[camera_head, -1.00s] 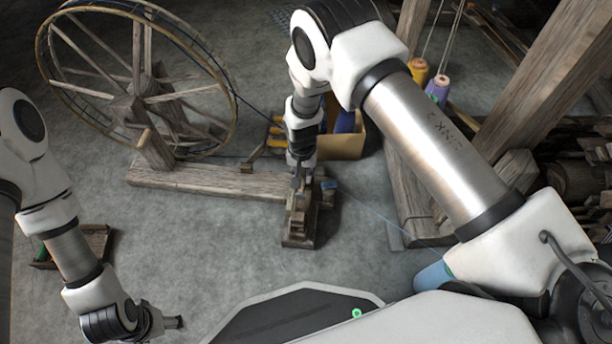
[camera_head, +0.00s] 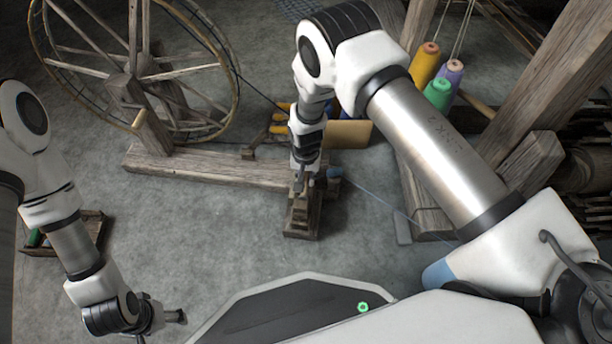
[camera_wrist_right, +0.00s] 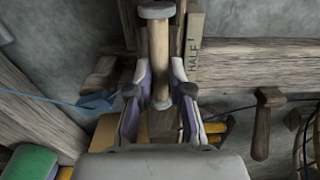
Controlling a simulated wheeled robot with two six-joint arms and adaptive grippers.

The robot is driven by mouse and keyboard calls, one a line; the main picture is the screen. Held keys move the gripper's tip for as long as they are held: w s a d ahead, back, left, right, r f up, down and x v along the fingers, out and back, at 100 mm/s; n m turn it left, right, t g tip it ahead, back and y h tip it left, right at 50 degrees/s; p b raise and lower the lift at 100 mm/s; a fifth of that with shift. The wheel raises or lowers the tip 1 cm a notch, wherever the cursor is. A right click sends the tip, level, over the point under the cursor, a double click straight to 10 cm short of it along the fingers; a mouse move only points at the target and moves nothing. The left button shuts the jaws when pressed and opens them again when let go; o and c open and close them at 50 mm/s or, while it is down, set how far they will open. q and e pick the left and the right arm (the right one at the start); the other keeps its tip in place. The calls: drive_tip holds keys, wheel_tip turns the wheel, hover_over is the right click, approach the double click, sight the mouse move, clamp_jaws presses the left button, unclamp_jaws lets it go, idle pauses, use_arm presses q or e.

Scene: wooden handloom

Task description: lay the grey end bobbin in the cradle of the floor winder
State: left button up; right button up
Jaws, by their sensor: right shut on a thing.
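The grey end bobbin (camera_wrist_right: 158,48) has a pale wooden shaft and grey ends. In the right wrist view it stands lengthwise between the fingers of my right gripper (camera_wrist_right: 160,82), which is shut on it. In the head view my right gripper (camera_head: 300,188) is low over the small wooden block (camera_head: 301,224) at the right end of the floor winder (camera_head: 215,169); the arm hides the bobbin there. I cannot tell whether the bobbin touches the cradle. My left gripper (camera_head: 172,317) is at the lower left, away from the winder; its finger opening is unclear.
The winder's spoked wheel (camera_head: 128,70) stands at the upper left. A cardboard box (camera_head: 348,134) is behind the right gripper. Yellow (camera_head: 425,65), green (camera_head: 438,94) and purple cones stand by the loom post. A wooden tray (camera_head: 88,230) lies left. A blue thread (camera_head: 385,203) runs rightward.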

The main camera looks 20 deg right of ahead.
drive_tip(key=o, duration=0.8)
drive_tip(key=shift+o, duration=0.2)
drive_tip(key=shift+r, duration=0.15)
wheel_tip(320, 180, up, 12)
